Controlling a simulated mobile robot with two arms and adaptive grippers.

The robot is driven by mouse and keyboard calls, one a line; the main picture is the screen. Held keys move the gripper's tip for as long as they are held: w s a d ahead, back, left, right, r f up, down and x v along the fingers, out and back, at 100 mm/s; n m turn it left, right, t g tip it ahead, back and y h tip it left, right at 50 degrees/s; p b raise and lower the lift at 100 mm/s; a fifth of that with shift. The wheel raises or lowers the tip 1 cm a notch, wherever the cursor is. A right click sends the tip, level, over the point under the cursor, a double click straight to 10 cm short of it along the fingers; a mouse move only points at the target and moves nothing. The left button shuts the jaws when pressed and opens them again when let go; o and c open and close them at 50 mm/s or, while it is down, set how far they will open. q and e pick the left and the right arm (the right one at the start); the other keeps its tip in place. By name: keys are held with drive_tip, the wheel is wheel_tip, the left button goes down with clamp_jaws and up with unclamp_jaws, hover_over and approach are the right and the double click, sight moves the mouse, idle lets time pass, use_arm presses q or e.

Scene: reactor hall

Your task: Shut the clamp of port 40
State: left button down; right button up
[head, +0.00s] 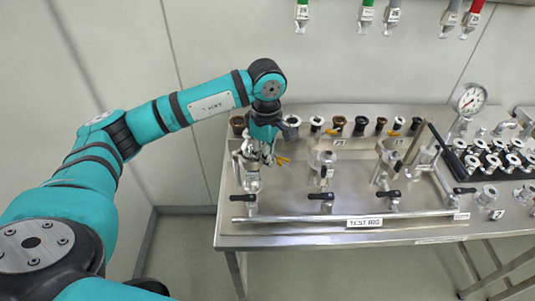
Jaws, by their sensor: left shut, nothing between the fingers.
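My left arm reaches in from the left over the steel table. My left gripper (267,157) points down at the left end of the test rig, shut and empty, and partly covers the metal fitting (250,182) there. A small yellow part (283,160) shows beside the fingers; I cannot tell whether they touch it. Two more fittings stand to the right, a middle one (323,170) and a right one (383,170). No port number is readable, so I cannot tell which is port 40 or how its clamp stands. My right gripper is not in view.
A rail with a "TEST RIG" label (364,223) and black-handled valves (321,197) runs along the front of the table (300,240). Several dark and white-rimmed pieces (338,123) line the back. A pressure gauge (470,99) and a black rack (455,160) stand at right.

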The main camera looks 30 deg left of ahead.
use_arm(q)
wheel_tip(320, 180, up, 6)
drive_tip(key=p, duration=0.2)
drive_tip(key=shift+r+p, duration=0.25)
drive_tip(key=shift+p, duration=0.1)
